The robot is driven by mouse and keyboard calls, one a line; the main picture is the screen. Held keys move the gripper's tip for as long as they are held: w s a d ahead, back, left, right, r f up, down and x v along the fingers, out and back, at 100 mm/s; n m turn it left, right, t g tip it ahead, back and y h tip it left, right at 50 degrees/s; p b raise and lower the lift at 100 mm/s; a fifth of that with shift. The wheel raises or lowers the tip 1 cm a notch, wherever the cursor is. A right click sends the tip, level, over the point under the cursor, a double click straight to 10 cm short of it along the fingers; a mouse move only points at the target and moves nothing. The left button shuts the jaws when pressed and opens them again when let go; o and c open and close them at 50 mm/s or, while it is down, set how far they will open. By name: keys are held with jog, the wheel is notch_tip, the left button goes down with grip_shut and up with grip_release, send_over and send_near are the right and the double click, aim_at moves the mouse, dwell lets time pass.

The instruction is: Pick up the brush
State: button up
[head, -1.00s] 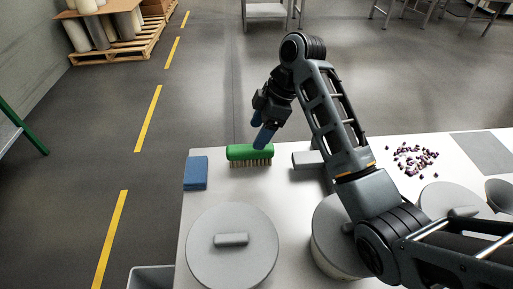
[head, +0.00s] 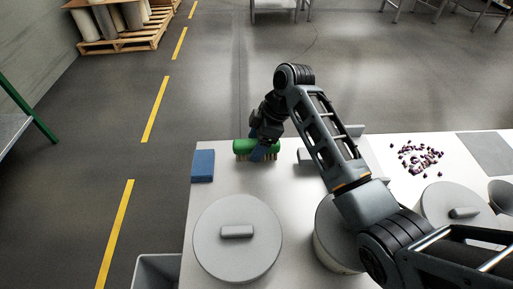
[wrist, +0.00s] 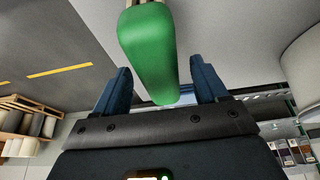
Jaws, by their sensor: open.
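The brush (head: 242,147) has a green back and tan bristles pointing down. It lies near the far edge of the white table (head: 300,222), right of a blue block. My gripper (head: 259,152) is down at the brush, with its blue fingers over the brush's right part in the head view. In the wrist view the green brush back (wrist: 148,50) extends between the two open blue fingers (wrist: 160,88), with a gap on each side.
A blue block (head: 203,165) lies left of the brush. A grey scoop-like object (head: 305,157) lies close on the right, partly behind my arm. Round lidded drums (head: 237,262) stand in front. Dark candies (head: 420,158) are scattered at right.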

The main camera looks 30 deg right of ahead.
jog(key=shift+f, duration=0.25)
dwell(0.4)
jog(key=c, duration=1.1)
